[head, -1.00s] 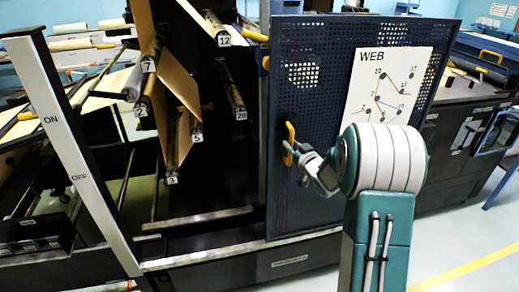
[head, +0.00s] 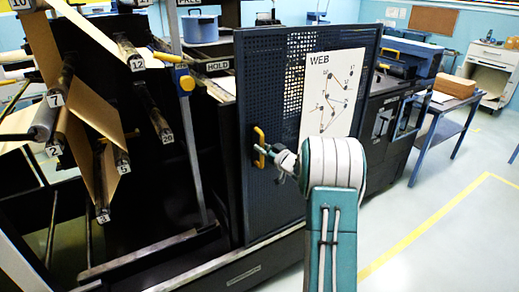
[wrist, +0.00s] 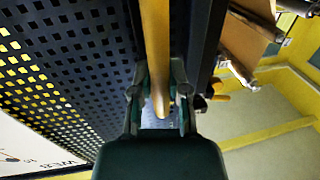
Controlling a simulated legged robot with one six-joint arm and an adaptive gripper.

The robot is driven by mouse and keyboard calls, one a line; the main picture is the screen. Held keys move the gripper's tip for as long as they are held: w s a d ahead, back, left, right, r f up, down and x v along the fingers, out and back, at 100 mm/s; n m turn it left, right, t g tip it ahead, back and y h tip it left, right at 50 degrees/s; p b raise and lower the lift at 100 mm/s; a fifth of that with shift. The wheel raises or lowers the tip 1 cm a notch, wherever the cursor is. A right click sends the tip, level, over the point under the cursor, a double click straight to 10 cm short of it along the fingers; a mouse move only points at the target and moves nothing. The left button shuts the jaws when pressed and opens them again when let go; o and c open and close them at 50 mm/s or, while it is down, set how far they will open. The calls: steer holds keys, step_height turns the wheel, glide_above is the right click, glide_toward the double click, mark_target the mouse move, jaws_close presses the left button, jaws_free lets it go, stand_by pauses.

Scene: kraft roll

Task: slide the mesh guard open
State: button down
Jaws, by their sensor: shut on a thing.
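The mesh guard (head: 262,195) is a dark blue perforated panel standing upright at the front of the machine, with a white WEB diagram sheet on it. Its yellow handle (head: 259,147) is on the panel's left part. My gripper (head: 269,153) is at the handle, partly hidden by my own arm. In the wrist view my gripper (wrist: 160,100) is shut on the yellow handle (wrist: 156,50), one finger on each side. The perforated panel fills the left of the wrist view (wrist: 60,70).
Numbered rollers with kraft web (head: 70,100) stand in the open machine left of the guard. A HOLD label (head: 217,66) is near the guard's top left. A blue table (head: 445,115) stands at the right. The floor at the right, with a yellow line (head: 430,225), is clear.

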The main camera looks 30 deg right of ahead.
steer(key=c, duration=0.6)
jaws_free()
steer(key=shift+w, duration=0.1)
steer(key=s+d, duration=0.2)
steer(key=s, duration=0.9)
steer(key=shift+s, duration=0.4)
